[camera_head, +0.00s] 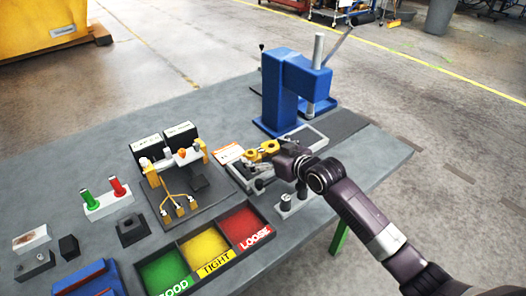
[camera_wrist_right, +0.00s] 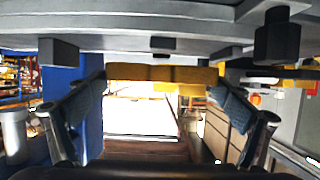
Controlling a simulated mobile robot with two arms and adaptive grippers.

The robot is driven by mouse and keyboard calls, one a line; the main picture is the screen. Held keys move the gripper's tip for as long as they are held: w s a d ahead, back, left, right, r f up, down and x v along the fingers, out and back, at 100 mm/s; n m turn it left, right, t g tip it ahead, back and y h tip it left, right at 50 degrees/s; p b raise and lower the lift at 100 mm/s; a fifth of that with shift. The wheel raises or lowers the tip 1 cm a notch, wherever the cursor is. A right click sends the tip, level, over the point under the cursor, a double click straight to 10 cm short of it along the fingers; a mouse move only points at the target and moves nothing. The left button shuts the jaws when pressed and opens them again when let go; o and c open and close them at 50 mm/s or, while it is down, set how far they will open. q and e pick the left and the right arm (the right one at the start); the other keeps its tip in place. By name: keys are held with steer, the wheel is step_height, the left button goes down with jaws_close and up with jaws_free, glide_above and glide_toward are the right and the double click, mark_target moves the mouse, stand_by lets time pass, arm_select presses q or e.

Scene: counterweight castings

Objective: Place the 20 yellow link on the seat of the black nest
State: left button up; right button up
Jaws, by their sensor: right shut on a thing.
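My right gripper (camera_head: 262,154) reaches in from the right over the shallow tray (camera_head: 240,178). It is shut on a yellow link (camera_head: 268,146), which also spans between the fingers in the right wrist view (camera_wrist_right: 160,73). More yellow shows close by the fingertips; I cannot tell whether it is a second link. The low black block with a square top (camera_head: 131,229) at the left looks like the black nest. It stands well away from the gripper, and nothing shows on its seat. My left gripper is not in view.
A fixture with yellow clamps (camera_head: 180,206) stands between tray and block, before two black labelled boxes (camera_head: 148,149). The green, yellow and red sorting bin (camera_head: 205,251) is in front. A blue press (camera_head: 283,95) stands behind. Red and green gauges (camera_head: 108,205) stand left.

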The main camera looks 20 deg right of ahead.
steer(key=shift+s+f, duration=0.15)
steer(key=shift+f, duration=0.3)
steer(key=o, duration=1.4)
steer(key=shift+s+a+f, duration=0.1)
steer(key=shift+f, duration=0.15)
steer(key=shift+c, duration=0.2)
steer(key=shift+s, duration=0.1)
steer(key=shift+r, duration=0.5)
steer(key=shift+s, duration=0.15)
steer(key=r+b+v, duration=0.1)
steer(key=v, duration=1)
steer(key=shift+d, duration=0.25)
steer(key=shift+r, duration=0.1)
